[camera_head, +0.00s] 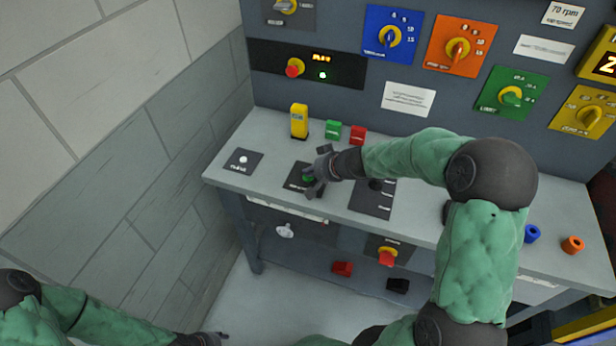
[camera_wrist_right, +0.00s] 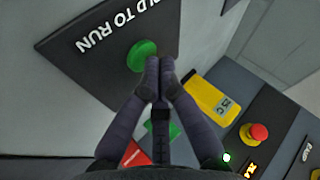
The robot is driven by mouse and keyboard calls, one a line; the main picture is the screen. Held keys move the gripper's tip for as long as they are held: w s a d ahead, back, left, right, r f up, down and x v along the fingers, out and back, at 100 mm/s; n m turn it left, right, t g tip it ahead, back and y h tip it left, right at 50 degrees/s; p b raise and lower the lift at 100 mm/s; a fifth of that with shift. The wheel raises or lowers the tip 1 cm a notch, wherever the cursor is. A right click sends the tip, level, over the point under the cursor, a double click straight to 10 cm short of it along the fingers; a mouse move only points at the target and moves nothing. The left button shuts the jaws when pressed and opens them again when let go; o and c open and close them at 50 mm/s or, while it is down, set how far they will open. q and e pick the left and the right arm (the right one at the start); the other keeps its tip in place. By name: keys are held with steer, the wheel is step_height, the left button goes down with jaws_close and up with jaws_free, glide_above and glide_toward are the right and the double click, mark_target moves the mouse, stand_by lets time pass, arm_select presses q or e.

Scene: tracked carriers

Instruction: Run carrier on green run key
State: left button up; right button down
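The green run key (camera_wrist_right: 143,55) is a round button on a dark plate marked "HOLD TO RUN" (camera_wrist_right: 95,70). In the head view the plate (camera_head: 296,180) lies on the grey bench, and my right gripper (camera_head: 312,180) is over it, partly covering the key. In the wrist view the right gripper's fingertips (camera_wrist_right: 160,64) are together with nothing between them, at the edge of the green key. I cannot tell whether they press it. My left gripper (camera_head: 215,338) is low at the bottom edge, too small to read. I cannot make out a carrier.
A yellow handheld unit (camera_head: 299,121), a green block (camera_head: 333,129) and a red block (camera_head: 358,134) stand behind the key. A dark plate with a white knob (camera_head: 242,160) is left. A panel with a red button (camera_head: 294,68) and coloured dials rises behind. A wall bounds the left.

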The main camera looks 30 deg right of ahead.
mark_target(310, 178)
steer(key=shift+f+b, duration=0.4)
steer(key=shift+b, duration=0.05)
stand_by(2.4)
stand_by(1.6)
steer(key=shift+r+p, duration=0.65)
steer(key=shift+r, duration=0.3)
steer(key=shift+r+p, duration=2)
steer(key=shift+r, duration=0.55)
